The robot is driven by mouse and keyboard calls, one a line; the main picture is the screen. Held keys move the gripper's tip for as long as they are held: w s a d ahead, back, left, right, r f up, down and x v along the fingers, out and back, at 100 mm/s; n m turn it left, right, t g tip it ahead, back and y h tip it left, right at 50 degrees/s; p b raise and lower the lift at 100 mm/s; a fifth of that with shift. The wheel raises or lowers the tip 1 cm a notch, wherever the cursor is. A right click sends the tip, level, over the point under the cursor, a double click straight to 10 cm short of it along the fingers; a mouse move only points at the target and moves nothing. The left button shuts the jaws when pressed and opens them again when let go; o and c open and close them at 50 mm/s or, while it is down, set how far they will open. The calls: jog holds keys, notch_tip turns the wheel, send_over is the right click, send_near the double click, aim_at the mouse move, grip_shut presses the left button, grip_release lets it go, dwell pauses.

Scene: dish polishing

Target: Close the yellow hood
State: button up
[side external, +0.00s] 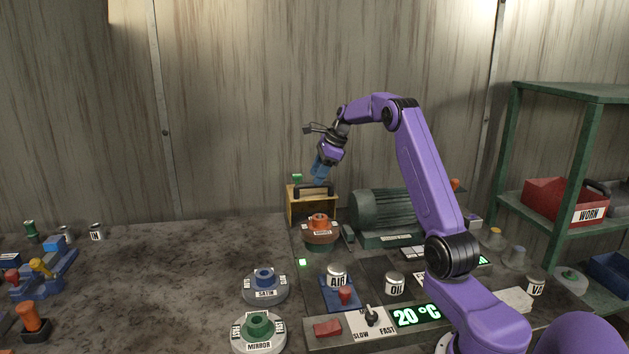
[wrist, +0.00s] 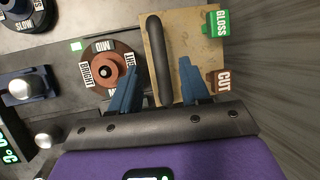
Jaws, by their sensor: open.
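The yellow hood (side external: 297,209) stands behind an orange wheel at the back of the bench, left of the green motor. Its dark bar handle (side external: 313,191) runs along the top. In the wrist view the hood (wrist: 195,40) is a worn yellow panel, and its black handle (wrist: 154,45) crosses it lengthwise. My gripper (side external: 319,178) is just above the handle, pointing down. In the wrist view my gripper (wrist: 159,66) is open, with one blue finger on each side of the handle. I cannot tell whether the fingers touch it.
The orange wheel (side external: 321,232) sits in front of the hood. The green motor (side external: 383,212) stands to the right. GLOSS (wrist: 217,22) and CUT (wrist: 222,80) tags stick out from the hood's edge. Satin (side external: 265,286) and mirror (side external: 258,330) wheels lie nearer.

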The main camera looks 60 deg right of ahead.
jog(key=shift+x, duration=1.5)
grip_shut()
jog(key=s+a, duration=0.9)
grip_release()
jog(key=shift+r, duration=0.1)
jog(key=v, duration=1.7)
jog(key=shift+s, duration=0.25)
jog(key=shift+a+r, duration=0.1)
jog(key=shift+r, duration=0.05)
